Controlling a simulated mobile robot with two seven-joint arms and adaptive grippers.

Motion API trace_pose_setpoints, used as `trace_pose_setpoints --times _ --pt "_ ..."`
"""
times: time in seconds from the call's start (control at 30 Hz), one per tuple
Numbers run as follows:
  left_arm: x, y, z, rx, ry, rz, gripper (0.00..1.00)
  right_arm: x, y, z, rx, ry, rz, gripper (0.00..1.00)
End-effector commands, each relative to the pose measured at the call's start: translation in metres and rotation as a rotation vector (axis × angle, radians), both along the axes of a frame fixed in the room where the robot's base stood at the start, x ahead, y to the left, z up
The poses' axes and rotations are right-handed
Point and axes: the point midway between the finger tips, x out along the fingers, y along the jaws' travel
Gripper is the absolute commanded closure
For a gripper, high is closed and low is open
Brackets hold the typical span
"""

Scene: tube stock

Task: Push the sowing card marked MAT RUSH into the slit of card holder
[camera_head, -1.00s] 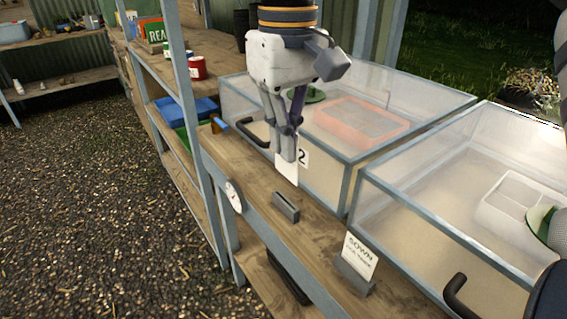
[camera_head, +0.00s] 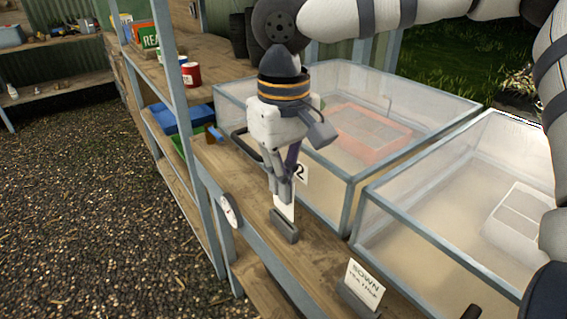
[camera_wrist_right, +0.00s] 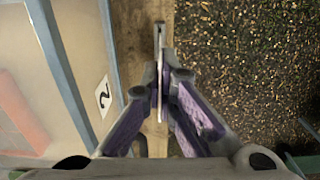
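My right gripper (camera_head: 282,192) is shut on a white card (camera_head: 285,211), which hangs upright below the fingertips. The card's writing cannot be read. In the right wrist view the card (camera_wrist_right: 159,78) shows nearly edge-on between the purple-padded fingers (camera_wrist_right: 161,88). A small grey card holder (camera_head: 284,228) sits on the wooden ledge directly below. The card's lower edge appears at the holder's top; I cannot tell whether it is inside the slit. The holder (camera_wrist_right: 160,36) also shows in the wrist view, in line with the card. My left gripper is out of view.
A second holder (camera_head: 355,299) bears a card marked SOWN (camera_head: 364,283) farther right. Clear-walled boxes (camera_head: 350,190) stand behind the ledge, one labelled 2 (camera_head: 301,172). A round white dial (camera_head: 229,211) is on the ledge's front. A shelf post (camera_head: 178,100) rises at left.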

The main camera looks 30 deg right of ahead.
Motion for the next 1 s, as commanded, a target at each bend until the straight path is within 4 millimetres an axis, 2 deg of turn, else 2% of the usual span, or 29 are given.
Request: trace_pose_setpoints --times 0.2,1.0 --pt "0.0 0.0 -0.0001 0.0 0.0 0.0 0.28 0.0 0.0002 -0.0071 0.002 -0.001 -0.001 1.0" --pt "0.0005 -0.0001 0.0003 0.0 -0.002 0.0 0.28 -0.001 0.0 -0.0086 0.001 0.0 0.0 1.0"
